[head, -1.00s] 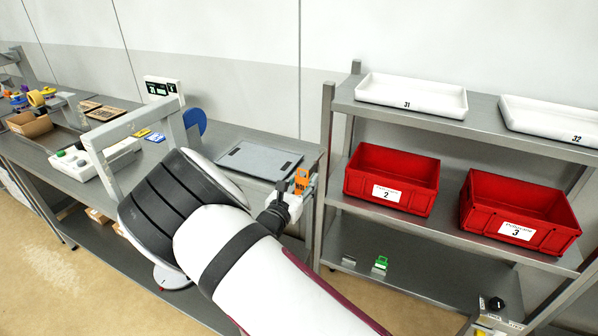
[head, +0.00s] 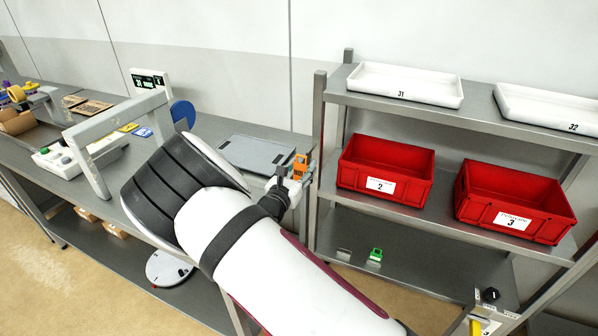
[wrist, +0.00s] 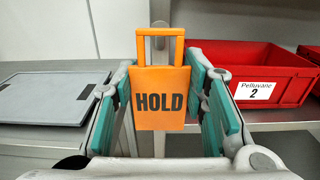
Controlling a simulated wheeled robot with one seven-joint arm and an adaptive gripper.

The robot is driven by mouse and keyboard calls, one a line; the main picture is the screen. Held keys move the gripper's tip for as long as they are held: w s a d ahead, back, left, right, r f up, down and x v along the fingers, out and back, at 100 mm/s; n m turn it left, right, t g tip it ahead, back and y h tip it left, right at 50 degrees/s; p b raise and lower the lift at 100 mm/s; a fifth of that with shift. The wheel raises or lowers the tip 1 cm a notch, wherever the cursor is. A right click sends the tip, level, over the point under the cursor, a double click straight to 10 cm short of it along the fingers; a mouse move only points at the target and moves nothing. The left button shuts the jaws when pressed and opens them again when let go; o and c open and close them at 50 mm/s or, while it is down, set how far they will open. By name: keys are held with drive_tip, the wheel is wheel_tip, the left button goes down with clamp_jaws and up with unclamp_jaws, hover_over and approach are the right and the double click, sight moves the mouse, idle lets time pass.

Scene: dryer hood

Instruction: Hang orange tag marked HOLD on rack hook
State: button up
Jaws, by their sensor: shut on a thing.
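The orange tag (wrist: 160,100) is upright in the wrist view, with HOLD facing me and an open rectangular loop at its top. My gripper (wrist: 161,103) is shut on the tag, with teal finger pads at its two sides. In the head view the tag (head: 300,164) shows at the end of my gripper (head: 296,178), close to the left front post of the rack (head: 318,150). In the wrist view a grey post (wrist: 160,12) stands behind the tag's loop.
Red bins 2 (head: 385,178) and 3 (head: 512,202) stand on the middle shelf, right of my gripper. White trays 31 (head: 405,84) and 32 (head: 550,108) are above. A grey flat plate (head: 255,153) lies on the bench to the left. A green item (head: 376,255) is on the lower shelf.

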sight(315, 152)
drive_tip(key=shift+b+x, duration=1.6)
drive_tip(key=shift+x, duration=1.65)
drive_tip(key=shift+w+d+f, duration=0.15)
drive_tip(key=shift+w+f, duration=0.3)
drive_tip(key=shift+f, duration=0.15)
drive_tip(key=o, duration=0.9)
